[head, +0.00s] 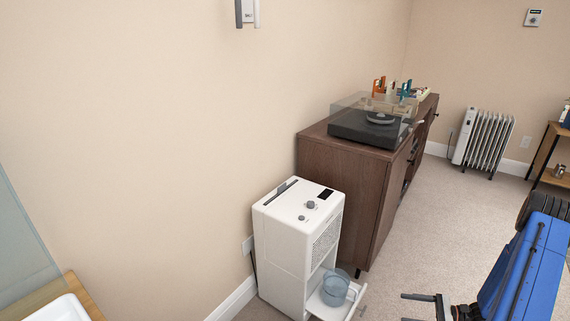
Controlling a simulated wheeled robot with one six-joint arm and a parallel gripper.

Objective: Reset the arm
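My gripper (404,308) shows at the bottom edge right of centre, at the end of my blue arm, and points left. Its two dark fingers are apart with a gap and nothing seen between them. The lower finger is partly cut off by the frame edge. It is over the carpet, to the right of a white appliance in the picture, and appears apart from it.
The white appliance (283,228) has its lower front open, with a clear bluish container (335,288) there. A brown cabinet (340,190) bears a turntable (368,128). A radiator (484,140) stands farther back. Carpet (425,215) is clear right of the cabinet.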

